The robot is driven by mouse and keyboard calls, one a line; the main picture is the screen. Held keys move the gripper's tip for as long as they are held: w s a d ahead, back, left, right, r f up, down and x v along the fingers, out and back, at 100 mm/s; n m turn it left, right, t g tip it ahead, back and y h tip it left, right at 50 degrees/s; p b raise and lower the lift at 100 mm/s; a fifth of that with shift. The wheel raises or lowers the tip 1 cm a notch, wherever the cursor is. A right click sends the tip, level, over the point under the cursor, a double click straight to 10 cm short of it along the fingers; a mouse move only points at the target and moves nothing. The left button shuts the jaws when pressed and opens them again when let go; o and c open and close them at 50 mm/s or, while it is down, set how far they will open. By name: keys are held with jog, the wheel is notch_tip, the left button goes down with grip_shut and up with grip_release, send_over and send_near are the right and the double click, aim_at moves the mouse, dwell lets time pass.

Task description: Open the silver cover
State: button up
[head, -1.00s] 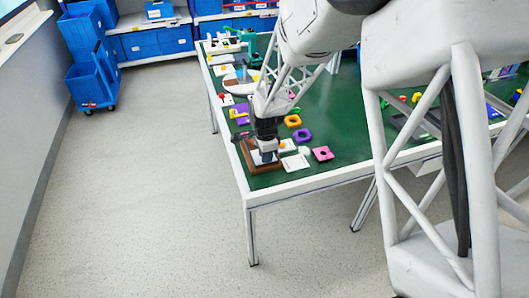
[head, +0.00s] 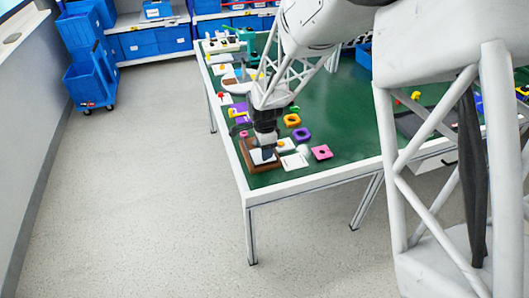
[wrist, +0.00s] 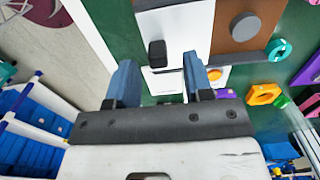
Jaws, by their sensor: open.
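My gripper (head: 267,153) is over the brown board (head: 247,158) at the near left corner of the green table. In the wrist view, my gripper (wrist: 159,62) shows two blue-grey fingers spread apart with nothing clearly held between them. A pale silver-white plate (wrist: 183,28) lies beyond the fingertips, beside the brown board (wrist: 222,40). It looks like the silver cover, but I cannot tell whether it is hinged or raised. A black block (wrist: 156,53) sits at the plate's lower left, close to the fingertips. A round grey knob (wrist: 245,26) is on the brown part.
An orange ring piece (head: 292,120), a purple one (head: 302,134) and a pink one (head: 321,152) lie right of the board. White plates (head: 294,161) lie beside it. The floor left of the table is clear. Blue bins (head: 90,75) stand far left.

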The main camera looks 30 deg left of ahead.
jog(key=shift+r, duration=2.6)
jog(key=shift+d+r, duration=0.15)
jog(key=s+d+r+n, duration=0.1)
jog(key=s+d+r, duration=0.1)
jog(key=d+r, duration=0.6)
jog(key=s+d+r+n+t, duration=0.1)
jog(key=d+r+n, duration=0.15)
jog(key=d, duration=0.95)
jog(key=s+d+r+n, duration=0.1)
jog(key=s+d+r, duration=0.1)
jog(key=d+r, duration=0.6)
jog(key=s+d+r+n+t, duration=0.1)
jog(key=s+d+n, duration=0.3)
jog(key=s+d, duration=1.7)
jog(key=shift+s+d+r+t, duration=0.15)
jog(key=shift+d+r+t, duration=0.15)
jog(key=shift+d+r, duration=0.3)
